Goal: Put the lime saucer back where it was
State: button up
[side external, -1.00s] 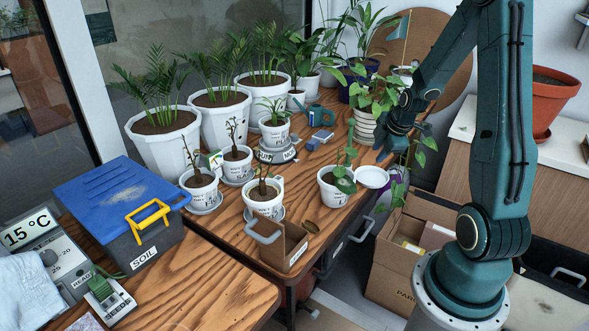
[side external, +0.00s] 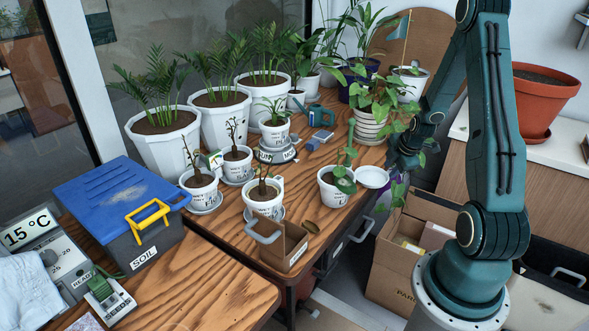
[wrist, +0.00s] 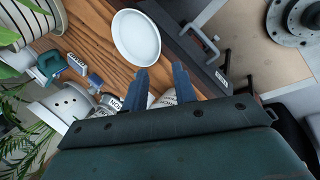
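A pale, nearly white saucer (side external: 372,177) lies empty on the wooden table, close to its right edge, right of a small potted plant (side external: 335,187). I see no lime colour on it. In the wrist view the saucer (wrist: 136,38) lies just beyond my fingertips, with no grip on it. My gripper (wrist: 160,75) has its two blue fingers apart and nothing held between them. In the side view my gripper is beside the table's right edge, right of the saucer, and its fingers are partly hidden by leaves.
Several small labelled pots, some on saucers (side external: 206,207), stand mid-table. A trailing plant in a ribbed pot (side external: 369,127) stands behind the saucer, its leaves near my arm. A brown caddy (side external: 283,247) is at the front edge. An open carton (side external: 395,262) stands below, right of the table.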

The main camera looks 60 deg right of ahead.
send_over(376, 186)
jog(key=s+a, duration=0.2)
jog(key=s, duration=0.1)
jog(key=shift+w+d+f, duration=0.1)
jog(key=shift+f, duration=1.35)
jog(key=shift+w+d+f, duration=0.1)
jog(key=shift+f, duration=1.3)
jog(key=shift+f, duration=0.15)
jog(key=shift+x, duration=2.5)
grip_shut()
